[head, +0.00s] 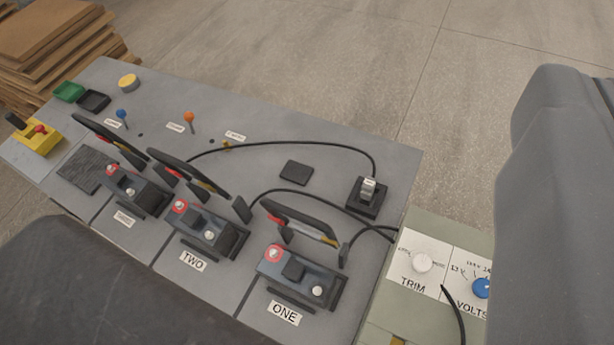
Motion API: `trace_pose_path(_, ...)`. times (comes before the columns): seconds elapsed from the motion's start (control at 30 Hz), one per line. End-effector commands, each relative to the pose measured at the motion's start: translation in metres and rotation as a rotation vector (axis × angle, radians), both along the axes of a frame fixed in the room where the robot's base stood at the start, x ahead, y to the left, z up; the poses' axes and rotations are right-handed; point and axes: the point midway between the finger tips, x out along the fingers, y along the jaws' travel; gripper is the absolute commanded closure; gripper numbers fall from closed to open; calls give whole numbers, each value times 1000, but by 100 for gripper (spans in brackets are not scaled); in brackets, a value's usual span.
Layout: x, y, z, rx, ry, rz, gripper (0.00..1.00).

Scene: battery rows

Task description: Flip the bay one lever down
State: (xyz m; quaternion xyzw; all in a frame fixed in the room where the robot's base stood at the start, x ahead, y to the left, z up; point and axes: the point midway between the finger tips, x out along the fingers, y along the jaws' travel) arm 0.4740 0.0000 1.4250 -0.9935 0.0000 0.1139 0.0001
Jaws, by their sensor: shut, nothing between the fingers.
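The bay marked ONE has a label (286,313) at the front of the grey bench. Its battery (297,273) is a dark block with a red-ringed terminal and a bare silver one. Just behind the battery is a black bar-like lever (300,215), with red and yellow-grey parts beneath it, between small dark uprights. It appears raised clear of the battery; its exact angle is hard to tell. My gripper's fingers do not show. A large grey shape at the right and a dark one at the lower left, probably mine, block parts of the view.
Bay TWO (193,261) and a third bay to its left have similar batteries and black bars (185,170). Black cables run to a socket block (367,198). A TRIM and VOLTS panel (414,262) adjoins the right end. Small blue and orange knobs (188,118) stand behind the bays.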

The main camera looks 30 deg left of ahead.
Motion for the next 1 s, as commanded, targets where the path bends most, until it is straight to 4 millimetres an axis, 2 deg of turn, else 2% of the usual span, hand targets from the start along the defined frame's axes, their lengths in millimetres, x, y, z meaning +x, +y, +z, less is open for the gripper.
trace_pose_path(0.17, 1, 0, 0, 0, 4, 0, 100)
trace_pose_path(0.27, 9, 3, -1, 6, 28, 4, 100)
trace_pose_path(0.47, 51, 22, -19, 34, 194, 17, 100)
trace_pose_path(0.53, 68, 21, -31, 46, 277, 21, 100)
trace_pose_path(0.7, 103, 47, -63, 69, 476, 26, 100)
trace_pose_path(0.83, 122, 70, -89, 73, 626, 24, 100)
trace_pose_path(1.0, 136, 101, -123, 73, 823, 15, 100)
